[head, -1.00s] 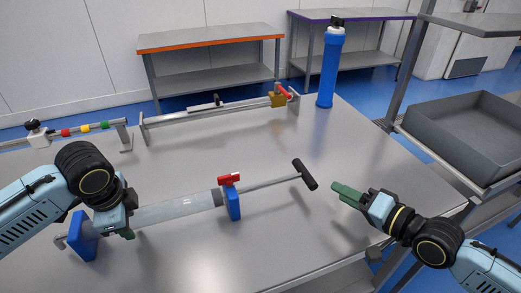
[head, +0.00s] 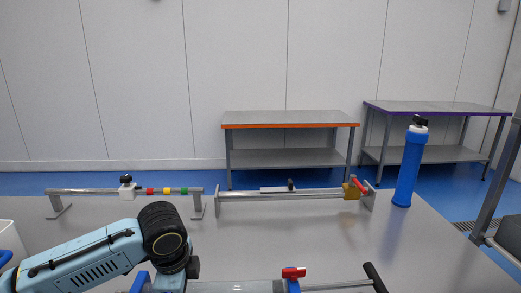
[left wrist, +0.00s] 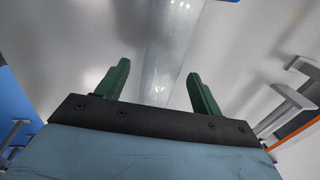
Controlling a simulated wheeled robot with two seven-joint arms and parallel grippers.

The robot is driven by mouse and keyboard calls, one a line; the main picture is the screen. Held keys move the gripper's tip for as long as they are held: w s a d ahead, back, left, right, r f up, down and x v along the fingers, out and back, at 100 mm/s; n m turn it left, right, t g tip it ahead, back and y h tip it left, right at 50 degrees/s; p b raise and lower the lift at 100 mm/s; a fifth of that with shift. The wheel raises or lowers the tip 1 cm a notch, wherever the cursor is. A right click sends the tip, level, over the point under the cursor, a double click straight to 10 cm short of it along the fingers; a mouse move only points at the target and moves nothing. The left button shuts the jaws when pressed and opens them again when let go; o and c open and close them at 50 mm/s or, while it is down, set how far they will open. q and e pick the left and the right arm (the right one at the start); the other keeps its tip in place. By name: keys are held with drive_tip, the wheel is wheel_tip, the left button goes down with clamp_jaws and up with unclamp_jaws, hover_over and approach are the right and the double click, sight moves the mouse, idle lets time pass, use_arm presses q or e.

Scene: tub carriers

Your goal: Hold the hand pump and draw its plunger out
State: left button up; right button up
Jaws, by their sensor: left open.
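The hand pump lies along the near edge of the head view, cut off by the frame. Its clear barrel (head: 245,287), red-topped blue end block (head: 293,284), thin rod (head: 335,286) and black cross handle (head: 375,277) show there. Some rod is visible between block and handle. In the left wrist view the barrel (left wrist: 172,50) runs between the two green fingers of my left gripper (left wrist: 158,71). They are spread with gaps on both sides; I cannot tell how deep the barrel sits between them. My right gripper is out of view.
Behind the pump on the table stand a rail with coloured beads (head: 168,190), a long rail with a yellow block (head: 350,191), and a tall blue cylinder (head: 410,165). A white tub edge (head: 10,240) shows at left. The table between pump and rails is bare.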

use_arm(q)
wheel_tip(320, 180, up, 10)
drive_tip(key=s, duration=0.2)
drive_tip(key=shift+f, duration=0.15)
